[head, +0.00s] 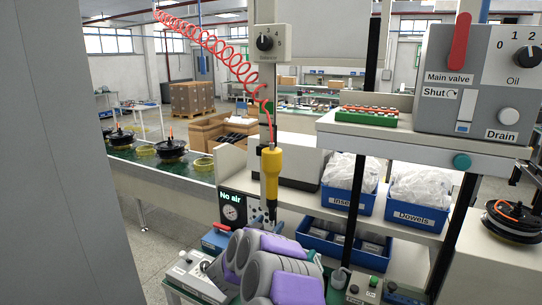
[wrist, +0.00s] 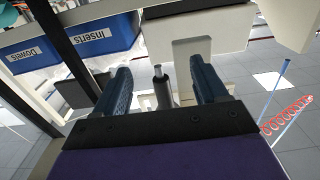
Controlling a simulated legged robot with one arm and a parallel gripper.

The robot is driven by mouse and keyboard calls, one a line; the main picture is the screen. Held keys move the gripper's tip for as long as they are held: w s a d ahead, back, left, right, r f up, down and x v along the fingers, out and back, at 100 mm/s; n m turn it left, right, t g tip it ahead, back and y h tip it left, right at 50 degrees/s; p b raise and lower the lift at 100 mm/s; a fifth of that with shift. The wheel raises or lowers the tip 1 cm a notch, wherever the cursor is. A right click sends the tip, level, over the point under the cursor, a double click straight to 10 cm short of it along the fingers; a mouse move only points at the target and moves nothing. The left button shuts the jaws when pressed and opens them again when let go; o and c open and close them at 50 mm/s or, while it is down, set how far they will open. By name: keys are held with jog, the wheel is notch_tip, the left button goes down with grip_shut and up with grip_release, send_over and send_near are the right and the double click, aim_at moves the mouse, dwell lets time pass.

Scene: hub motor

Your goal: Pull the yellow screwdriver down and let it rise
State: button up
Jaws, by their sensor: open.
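The yellow screwdriver (head: 271,175) hangs upright in the head view, below a red coiled hose (head: 215,50) and beside a grey post. Its lower end is close to my arm, and the arm partly hides the area beneath it. In the wrist view, my gripper (wrist: 161,80) is open, with its two dark blue fingers apart. A narrow grey cylindrical part (wrist: 162,88) shows between the fingers; I cannot tell whether it belongs to the screwdriver. No yellow shows in the wrist view.
A gauge panel reading "No air" (head: 232,209) stands left of the screwdriver. Blue bins marked Inserts (head: 345,203) and Dowels (head: 415,215) sit on the right. A grey valve box (head: 480,80) is above them. A conveyor with black hub motors (head: 172,149) runs at the left.

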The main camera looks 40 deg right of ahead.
jog(key=p+v, duration=0.2)
jog(key=v, duration=0.7)
jog(key=shift+r, duration=0.45)
